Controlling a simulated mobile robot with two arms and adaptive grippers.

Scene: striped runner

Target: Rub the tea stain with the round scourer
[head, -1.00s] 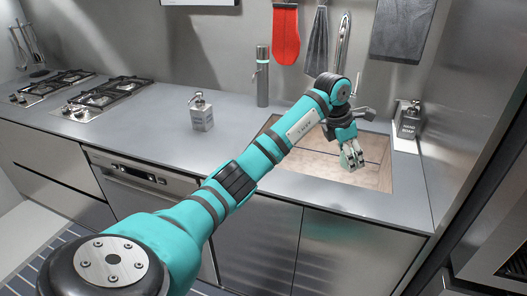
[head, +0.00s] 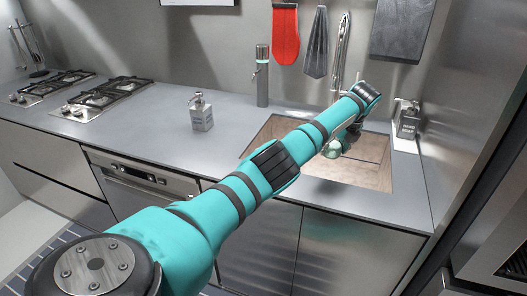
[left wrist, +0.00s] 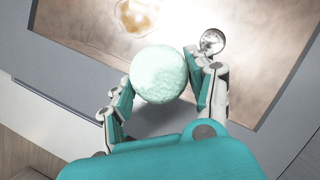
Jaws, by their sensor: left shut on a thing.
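The round scourer (left wrist: 159,74) is a pale green ball in the left wrist view. My left gripper (left wrist: 161,80) is shut on it, with fingers on both sides. In the head view my left gripper (head: 340,146) is over the sink, partly hidden by my forearm. The tea stain (left wrist: 134,17) is a brown, ring-like patch on the sink floor, beyond the scourer at the top of the left wrist view and cut by the frame edge. The scourer is apart from it in the picture. My right gripper is not in view.
The sink (head: 372,176) has a brownish floor and a round metal drain (left wrist: 212,41). A soap dispenser (head: 201,113) stands left on the counter, another bottle (head: 407,122) right of the sink. A hob (head: 108,92) is far left.

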